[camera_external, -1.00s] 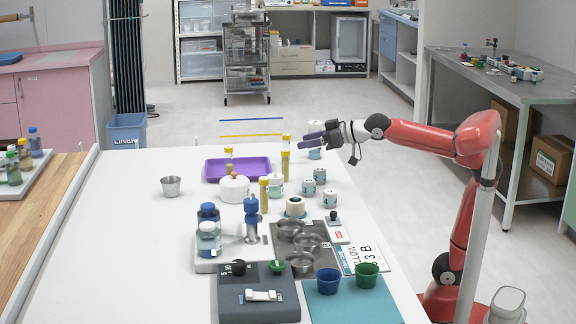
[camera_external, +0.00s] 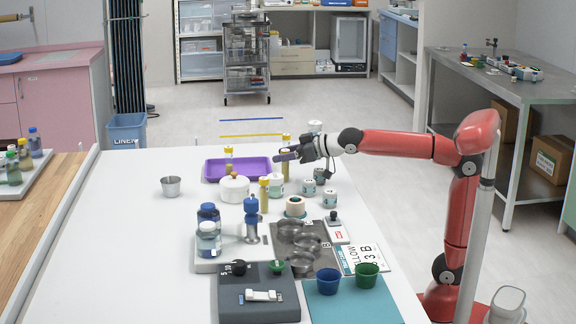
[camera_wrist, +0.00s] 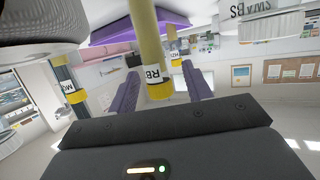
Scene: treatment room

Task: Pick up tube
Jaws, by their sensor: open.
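A yellow-capped tube (camera_external: 285,168) stands upright on the white table, beside the right end of the purple tray. My gripper (camera_external: 284,156) is open at the upper part of this tube. In the wrist view a labelled tube (camera_wrist: 149,38) with a yellow cap shows between the purple fingers of my gripper (camera_wrist: 160,74); the view is inverted. I see no finger pressed on it. Another yellow-capped tube (camera_external: 228,160) stands by the tray, and one (camera_external: 264,192) stands nearer the camera. Other yellow caps show in the wrist view, one (camera_wrist: 173,54) behind the central tube.
The purple tray (camera_external: 212,175) lies at the table's far side. A white round pot (camera_external: 234,190) and several small white jars (camera_external: 330,198) stand close by. A blue-topped grinder (camera_external: 251,212) and metal bowls are nearer.

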